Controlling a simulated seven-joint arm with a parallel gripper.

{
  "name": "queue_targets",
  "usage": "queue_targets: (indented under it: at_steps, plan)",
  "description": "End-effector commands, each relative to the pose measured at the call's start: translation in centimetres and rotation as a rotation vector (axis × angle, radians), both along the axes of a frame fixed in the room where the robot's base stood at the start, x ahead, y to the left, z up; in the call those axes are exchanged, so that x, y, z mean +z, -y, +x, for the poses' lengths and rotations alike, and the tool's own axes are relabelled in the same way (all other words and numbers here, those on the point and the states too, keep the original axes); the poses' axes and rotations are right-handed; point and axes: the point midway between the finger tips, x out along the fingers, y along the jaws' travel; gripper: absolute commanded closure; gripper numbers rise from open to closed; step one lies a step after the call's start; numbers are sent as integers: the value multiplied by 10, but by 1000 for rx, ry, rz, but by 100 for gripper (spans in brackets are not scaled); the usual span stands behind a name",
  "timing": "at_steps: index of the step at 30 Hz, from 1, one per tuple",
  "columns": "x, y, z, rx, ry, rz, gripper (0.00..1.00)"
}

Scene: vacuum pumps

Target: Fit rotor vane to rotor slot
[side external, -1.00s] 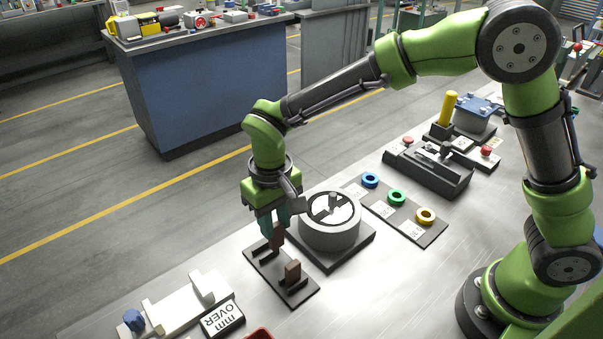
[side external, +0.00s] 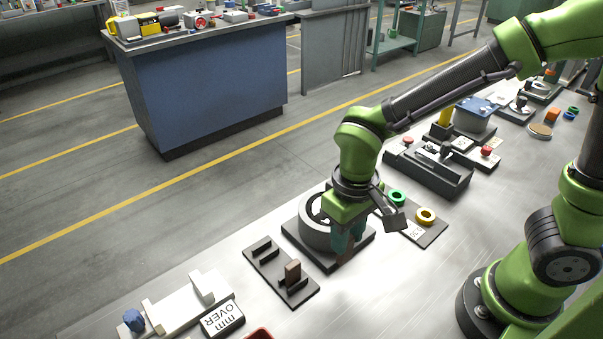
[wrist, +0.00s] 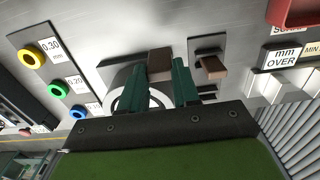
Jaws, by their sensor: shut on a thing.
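My gripper (side external: 347,246) is shut on a brown rotor vane (side external: 345,260); the vane also shows between the green fingers in the wrist view (wrist: 160,66). It hangs beside the grey cylindrical pump housing (side external: 312,234), at its near right side, in front of it from the side camera. My gripper hides much of the housing's top, so the rotor slot cannot be made out clearly. In the wrist view the housing's pale ring (wrist: 122,100) is partly behind the left finger. A second brown vane (side external: 292,272) stands in the near holder of the black rack (side external: 277,280).
The rack's far holder (side external: 262,245) is empty. A strip with green (side external: 397,196) and yellow (side external: 426,215) rings lies right of the housing. A white fixture (side external: 185,305) and an "OVER" block (side external: 223,318) are at left.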

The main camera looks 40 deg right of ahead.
Motion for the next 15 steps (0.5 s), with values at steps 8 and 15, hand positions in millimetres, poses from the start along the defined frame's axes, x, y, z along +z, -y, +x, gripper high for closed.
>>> queue_targets:
  at_steps: [8, 15]
  plan:
    - [25, 0, 2, -1, 7, 3, 100]
    - [92, -1, 1, -1, 7, 4, 100]
